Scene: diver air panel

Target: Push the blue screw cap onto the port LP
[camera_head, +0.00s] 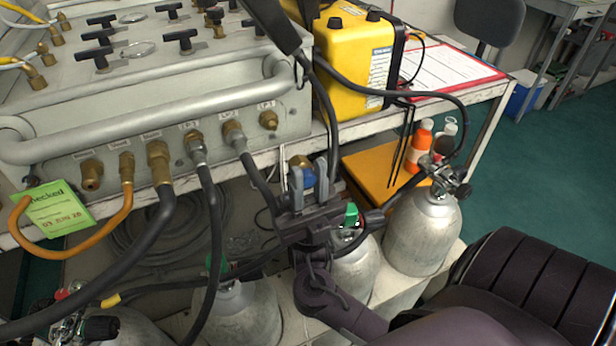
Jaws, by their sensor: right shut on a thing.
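The blue screw cap (308,177) shows between the fingers of my right gripper (309,182), with a brass-coloured part at its upper side. The gripper is shut on it and partly hides it. It is held in front of and below the panel's right end, apart from the panel. A bare brass port (268,119) is at the right end of the panel's front row, up and left of the cap. Another bare brass port (91,174) is at the left end. My left gripper is not in view.
The grey air panel (190,85) has a thick tubular handle and several hoses along its front. A yellow case (355,55) stands behind on the bench. Silver cylinders (424,230) stand below, near my right arm. A green tag (55,208) hangs at left.

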